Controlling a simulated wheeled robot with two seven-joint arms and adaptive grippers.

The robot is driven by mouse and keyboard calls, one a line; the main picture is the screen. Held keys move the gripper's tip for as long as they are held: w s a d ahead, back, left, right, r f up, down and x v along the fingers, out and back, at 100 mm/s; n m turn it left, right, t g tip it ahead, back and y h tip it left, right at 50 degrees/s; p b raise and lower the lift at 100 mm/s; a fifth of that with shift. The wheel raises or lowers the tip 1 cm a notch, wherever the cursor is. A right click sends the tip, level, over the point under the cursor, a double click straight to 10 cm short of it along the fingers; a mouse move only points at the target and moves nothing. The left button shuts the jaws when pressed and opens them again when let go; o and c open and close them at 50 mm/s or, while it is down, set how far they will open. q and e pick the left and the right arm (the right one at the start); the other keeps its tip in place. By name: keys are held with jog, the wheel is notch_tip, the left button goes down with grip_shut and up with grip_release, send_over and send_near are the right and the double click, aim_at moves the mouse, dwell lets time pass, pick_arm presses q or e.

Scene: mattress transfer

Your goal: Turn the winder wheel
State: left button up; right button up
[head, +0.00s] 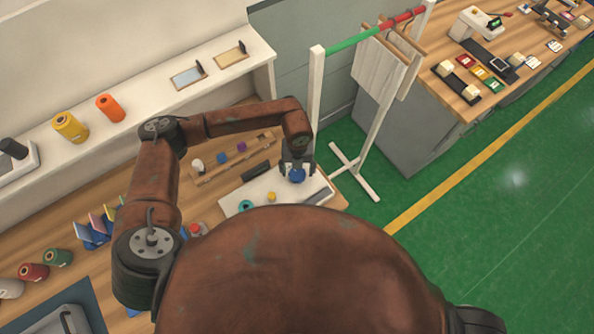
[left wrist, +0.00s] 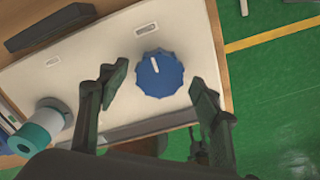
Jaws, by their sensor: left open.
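The wheel is a blue, scalloped knob with a white pointer mark, on a white panel (head: 240,196). It shows in the left wrist view (left wrist: 158,74) and, partly covered by my gripper, in the head view (head: 297,176). My left gripper (head: 297,165) is above the wheel. In the left wrist view its open fingers (left wrist: 158,80) frame the wheel, one on each side in the picture, with nothing between them held. I cannot tell whether either finger touches it. A teal spool (left wrist: 35,136) stands at the panel's left.
A yellow knob (head: 271,197) and a dark bar (head: 255,171) are near the wheel. A wooden rack (head: 235,160) with small knobs lies behind. A garment rail (head: 316,95) stands to the right. Thread spools (head: 70,127) sit on the left shelf.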

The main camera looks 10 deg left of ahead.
aim_at(297, 173)
pick_arm(q)
notch_tip(297, 173, up, 11)
dwell(0.3)
jog(key=shift+f, duration=0.1)
